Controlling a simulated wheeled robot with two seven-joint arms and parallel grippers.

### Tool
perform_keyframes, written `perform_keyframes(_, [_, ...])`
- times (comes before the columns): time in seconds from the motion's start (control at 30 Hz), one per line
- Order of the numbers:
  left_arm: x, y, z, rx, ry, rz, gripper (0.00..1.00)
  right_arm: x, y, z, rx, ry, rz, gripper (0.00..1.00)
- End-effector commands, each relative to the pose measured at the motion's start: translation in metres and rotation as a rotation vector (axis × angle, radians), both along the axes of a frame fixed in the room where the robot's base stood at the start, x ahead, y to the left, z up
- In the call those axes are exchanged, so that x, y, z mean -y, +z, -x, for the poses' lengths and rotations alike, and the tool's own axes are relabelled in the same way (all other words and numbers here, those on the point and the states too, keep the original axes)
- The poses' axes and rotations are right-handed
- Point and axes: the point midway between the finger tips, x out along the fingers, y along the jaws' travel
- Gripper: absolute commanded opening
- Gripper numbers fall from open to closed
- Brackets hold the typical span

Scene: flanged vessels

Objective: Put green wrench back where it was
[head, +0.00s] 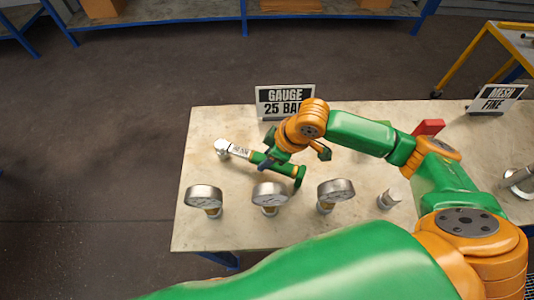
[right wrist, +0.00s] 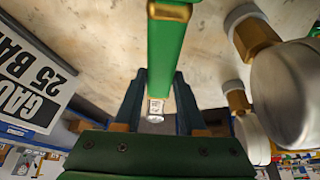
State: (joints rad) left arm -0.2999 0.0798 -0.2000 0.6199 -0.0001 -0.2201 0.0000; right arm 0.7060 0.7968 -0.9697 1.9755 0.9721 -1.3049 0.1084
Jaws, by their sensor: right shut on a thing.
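The green wrench (head: 287,169) has a green handle and a silver head with a white label. In the head view it lies across the left part of the table, head to the left; whether it touches the tabletop I cannot tell. My right gripper (head: 272,155) is shut on it near the middle, partly hiding it. In the right wrist view the green handle (right wrist: 166,55) runs between the dark fingers of my right gripper (right wrist: 160,100), with the labelled part beyond them. My left gripper is not in view.
Several gauges, one of them here (head: 270,193), stand along the table's (head: 200,125) front, close to the wrench. A "GAUGE 25 BAR" sign (head: 285,101) stands behind. A red block (head: 428,128) and a "MESH FINE" sign (head: 497,98) are farther right. The table's left edge is near the wrench head.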

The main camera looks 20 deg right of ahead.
Motion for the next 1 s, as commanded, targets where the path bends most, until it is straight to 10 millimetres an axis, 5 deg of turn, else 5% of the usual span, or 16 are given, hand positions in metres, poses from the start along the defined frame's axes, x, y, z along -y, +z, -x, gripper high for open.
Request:
perform_keyframes(0.87, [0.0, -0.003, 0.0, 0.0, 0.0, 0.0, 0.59, 0.0, -0.009, 0.0, 0.001, -0.001, -0.002, 0.0])
perform_keyframes(0.9, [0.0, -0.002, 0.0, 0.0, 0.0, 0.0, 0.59, 0.0, -0.009, 0.0, 0.001, 0.0, -0.002, 0.5])
perform_keyframes(1.0, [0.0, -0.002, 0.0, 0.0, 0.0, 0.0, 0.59, 0.0, -0.009, 0.0, 0.001, 0.0, -0.001, 0.75])
